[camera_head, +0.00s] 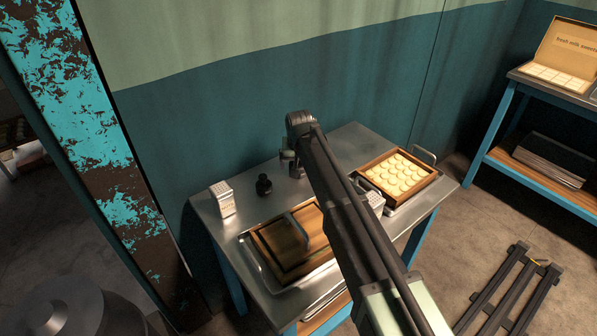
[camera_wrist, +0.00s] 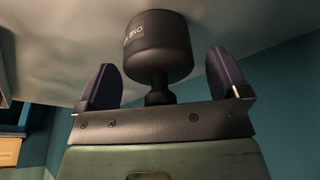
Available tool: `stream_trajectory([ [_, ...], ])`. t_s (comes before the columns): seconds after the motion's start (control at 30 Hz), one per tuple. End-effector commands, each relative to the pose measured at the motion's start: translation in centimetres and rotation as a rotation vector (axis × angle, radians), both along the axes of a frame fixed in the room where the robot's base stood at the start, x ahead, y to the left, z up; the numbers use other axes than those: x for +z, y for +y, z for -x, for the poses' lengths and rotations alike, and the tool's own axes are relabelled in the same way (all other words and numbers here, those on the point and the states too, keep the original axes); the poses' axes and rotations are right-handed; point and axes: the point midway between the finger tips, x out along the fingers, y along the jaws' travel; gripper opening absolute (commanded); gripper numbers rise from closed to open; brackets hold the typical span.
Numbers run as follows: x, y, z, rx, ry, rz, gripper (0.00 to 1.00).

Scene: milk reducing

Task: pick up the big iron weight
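A black iron weight (camera_wrist: 158,45) with a thick round body, a narrow neck and pale lettering shows large in the wrist view, which looks upside down. It stands on the metal table top. My gripper (camera_wrist: 162,66) is open, with one finger on each side of the weight's outline and a gap on both sides. In the head view my gripper (camera_head: 291,163) is low over the back of the table, and the weight there is hard to tell from it. A second, smaller-looking black weight (camera_head: 264,185) stands to its left.
The wall stands close behind.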

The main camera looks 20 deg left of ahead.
Motion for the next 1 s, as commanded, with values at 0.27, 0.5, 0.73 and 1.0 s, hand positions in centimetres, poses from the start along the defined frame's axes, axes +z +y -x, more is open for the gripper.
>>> stream_trajectory([
  [0.27, 0.1, 0.0, 0.0, 0.0, 0.0, 0.0, 0.5],
  [0.5, 0.0, 0.0, 0.0, 0.0, 0.0, 0.0, 0.13],
  [0.73, 0.1, 0.0, 0.0, 0.0, 0.0, 0.0, 0.05],
  [1.0, 1.1, 0.0, 0.0, 0.0, 0.0, 0.0, 0.05],
])
